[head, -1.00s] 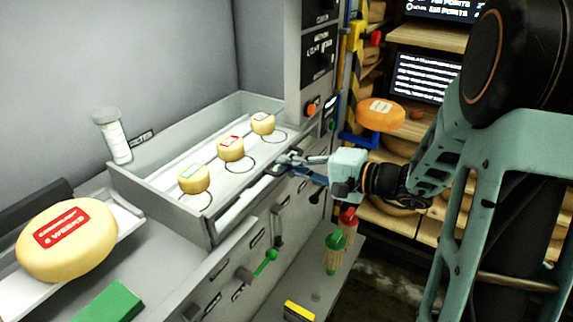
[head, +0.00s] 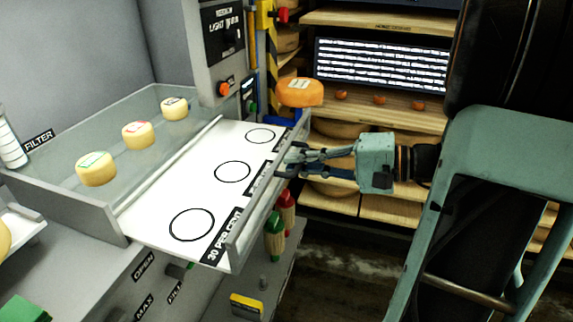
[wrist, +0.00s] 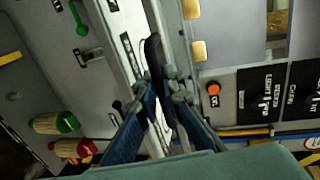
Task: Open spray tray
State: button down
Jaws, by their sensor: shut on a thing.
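The white spray tray (head: 180,190) is slid out from the grey bin to the right. It carries three black circles with nothing on them and has a raised front rim (head: 243,235) with dark labels. Three small yellow cheese wheels, near (head: 96,169), middle (head: 138,136) and far (head: 174,108), sit on the grey bin floor left of the tray.
An orange cheese wheel (head: 300,92) sits near the shelves behind. A control panel (head: 226,55) rises at the far end.

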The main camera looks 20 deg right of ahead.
jog(key=shift+s+d, duration=0.35)
jog(key=shift+d, duration=0.2)
jog(key=c, duration=2.3)
grip_release()
jog(key=shift+c, duration=0.2)
jog(key=v, duration=1.2)
jog(key=shift+w, duration=0.1)
